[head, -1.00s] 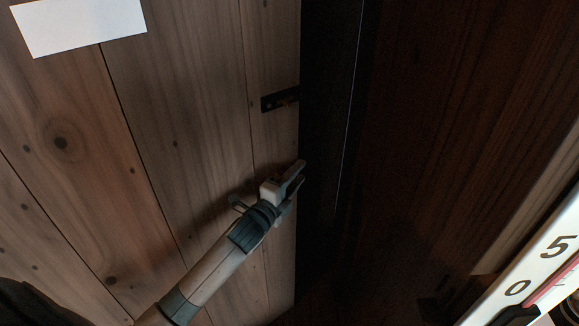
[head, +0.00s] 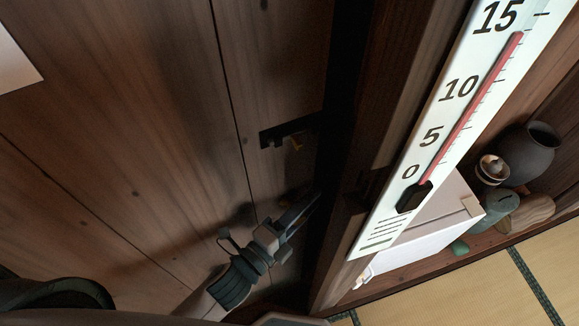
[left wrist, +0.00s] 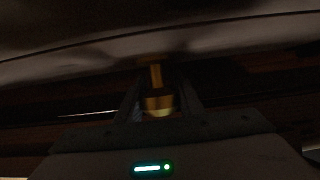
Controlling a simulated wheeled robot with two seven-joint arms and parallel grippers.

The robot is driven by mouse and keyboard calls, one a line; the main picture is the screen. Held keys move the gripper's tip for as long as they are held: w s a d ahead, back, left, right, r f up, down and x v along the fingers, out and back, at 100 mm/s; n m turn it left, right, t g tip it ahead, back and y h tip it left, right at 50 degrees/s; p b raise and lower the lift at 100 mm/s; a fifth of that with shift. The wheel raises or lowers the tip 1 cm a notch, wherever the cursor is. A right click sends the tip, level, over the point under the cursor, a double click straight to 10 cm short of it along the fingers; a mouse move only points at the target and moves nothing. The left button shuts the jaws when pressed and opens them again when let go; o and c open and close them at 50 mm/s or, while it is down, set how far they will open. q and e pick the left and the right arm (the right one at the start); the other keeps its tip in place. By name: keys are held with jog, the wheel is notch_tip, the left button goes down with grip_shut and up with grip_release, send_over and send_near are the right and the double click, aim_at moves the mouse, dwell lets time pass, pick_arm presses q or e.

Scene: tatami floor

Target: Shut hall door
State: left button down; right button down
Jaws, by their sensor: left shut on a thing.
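The hall door is a panel of brown wooden planks (head: 150,150) filling the left of the head view. A dark lock plate (head: 290,133) with a small yellowish piece sits near its right edge. My left gripper (head: 300,212) is at that edge, below the plate. In the dim left wrist view, its fingers (left wrist: 160,106) are shut on a brass-coloured door knob (left wrist: 159,103). In the head view the knob is hidden by the gripper. A narrow dark strip separates the door edge from the wooden door post (head: 405,80). My right gripper is not in view.
A large white thermometer (head: 447,120) hangs just right of the post. Beyond it are a white box (head: 425,228), a dark pot (head: 530,150) and other small vessels on a wooden ledge. Tatami floor (head: 460,295) lies clear at lower right.

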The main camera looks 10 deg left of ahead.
pick_arm(q)
jog(key=s, duration=0.1)
jog(key=s+d, duration=0.2)
jog(key=shift+s+m+h, duration=0.2)
jog(key=shift+m+h, duration=0.1)
jog(key=shift+h, duration=0.1)
jog(key=c, duration=1.2)
grip_release()
jog(key=shift+a, duration=0.1)
